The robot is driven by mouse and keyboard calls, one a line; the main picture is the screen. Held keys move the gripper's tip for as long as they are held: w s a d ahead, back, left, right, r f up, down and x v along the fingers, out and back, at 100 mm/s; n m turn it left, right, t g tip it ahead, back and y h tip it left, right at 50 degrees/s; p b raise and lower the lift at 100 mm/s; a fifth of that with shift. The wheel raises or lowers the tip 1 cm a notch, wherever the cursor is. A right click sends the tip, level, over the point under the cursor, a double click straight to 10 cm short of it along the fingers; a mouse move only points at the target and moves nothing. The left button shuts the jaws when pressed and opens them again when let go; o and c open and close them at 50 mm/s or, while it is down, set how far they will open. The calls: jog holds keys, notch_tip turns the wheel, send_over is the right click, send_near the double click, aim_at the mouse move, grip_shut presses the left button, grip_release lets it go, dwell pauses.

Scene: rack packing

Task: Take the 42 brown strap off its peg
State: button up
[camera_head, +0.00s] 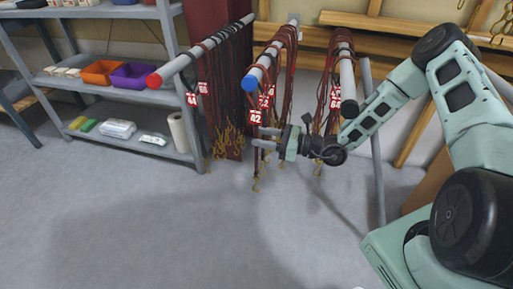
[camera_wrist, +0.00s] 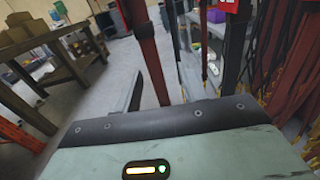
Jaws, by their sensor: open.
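A brown strap (camera_head: 255,154) with a red and white tag (camera_head: 255,117) hangs from the blue-ended peg (camera_head: 249,83), at the front of a bunch of straps. The tag looks like 42 or A2, too small to be sure. My gripper (camera_head: 261,137) is open just below this tag, reaching in from the right. In the wrist view a reddish-brown strap (camera_wrist: 148,50) runs between the two open fingers. I cannot tell whether it touches either finger. The strap's brass hook (camera_head: 256,184) hangs below the gripper.
A red-ended peg (camera_head: 155,80) with dark straps stands left, and a black-ended peg (camera_head: 349,106) with more straps stands right, close to my forearm. Grey shelves (camera_head: 120,87) with bins stand at the left. The floor in front is clear.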

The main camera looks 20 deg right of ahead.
jog(key=x, duration=0.4)
jog(key=shift+s+a, duration=0.15)
jog(key=shift+s, duration=0.05)
grip_shut()
jog(key=shift+r, duration=0.1)
jog(key=shift+r, duration=0.1)
jog(key=s+a+r+p, duration=0.1)
jog(key=s+a+p, duration=0.1)
jog(key=s+a, duration=0.8)
jog(key=s, duration=0.4)
jog(key=shift+s+a, duration=0.3)
jog(key=shift+r, duration=0.15)
